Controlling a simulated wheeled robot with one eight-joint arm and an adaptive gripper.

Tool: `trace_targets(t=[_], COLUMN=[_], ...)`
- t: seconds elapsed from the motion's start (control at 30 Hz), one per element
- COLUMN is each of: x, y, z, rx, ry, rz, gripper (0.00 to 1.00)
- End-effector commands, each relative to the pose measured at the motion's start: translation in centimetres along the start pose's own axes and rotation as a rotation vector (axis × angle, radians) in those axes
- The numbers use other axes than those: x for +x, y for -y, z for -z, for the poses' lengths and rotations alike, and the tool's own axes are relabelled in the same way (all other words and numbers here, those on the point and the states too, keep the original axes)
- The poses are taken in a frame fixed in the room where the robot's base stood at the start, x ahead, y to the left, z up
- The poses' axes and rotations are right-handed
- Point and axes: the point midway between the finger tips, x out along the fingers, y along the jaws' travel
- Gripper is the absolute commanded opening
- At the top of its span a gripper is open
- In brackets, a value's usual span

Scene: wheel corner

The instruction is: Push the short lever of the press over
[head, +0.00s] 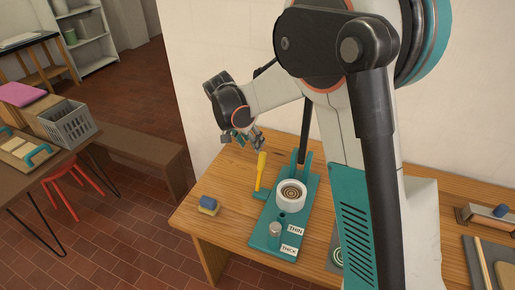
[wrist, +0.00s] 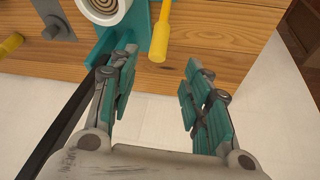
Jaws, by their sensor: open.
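The press (head: 262,236) is a teal base on the wooden bench with a white ring-shaped cup (head: 291,195) and THIN and THICK labels. A short lever with a yellow handle (head: 261,168) stands up at its left side, leaning slightly. In the wrist view the yellow handle (wrist: 160,38) shows just ahead of the gap between my fingertips. A long black bar (head: 306,130) rises at the back; it also runs along the left in the wrist view (wrist: 68,118). My gripper (head: 252,142) is open and empty, above and behind the yellow handle; contact is not visible.
In the wrist view, a grey plate (wrist: 57,22) and another yellow piece (wrist: 11,44) lie left. My arm hides the bench's middle. A table with a grey crate (head: 68,124) stands far left.

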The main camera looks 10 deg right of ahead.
Motion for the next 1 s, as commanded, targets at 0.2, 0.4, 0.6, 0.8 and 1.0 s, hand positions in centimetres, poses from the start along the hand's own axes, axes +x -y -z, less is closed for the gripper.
trace_targets(t=[0.2, 0.4, 0.6, 0.8, 1.0], x=[2.4, 6.4, 10.2, 12.7, 13.7], y=[0.1, 0.0, 0.0, 0.1, 0.0], z=[-0.1, -0.1, 0.0, 0.0, 0.0], rx=[0.005, 0.005, 0.005, 0.003, 0.003], ry=[-0.001, -0.001, -0.001, -0.001, -0.001], rz=[-0.002, -0.002, -0.001, -0.001, 0.0], gripper=[0.44, 0.44, 0.44, 0.44, 0.44])
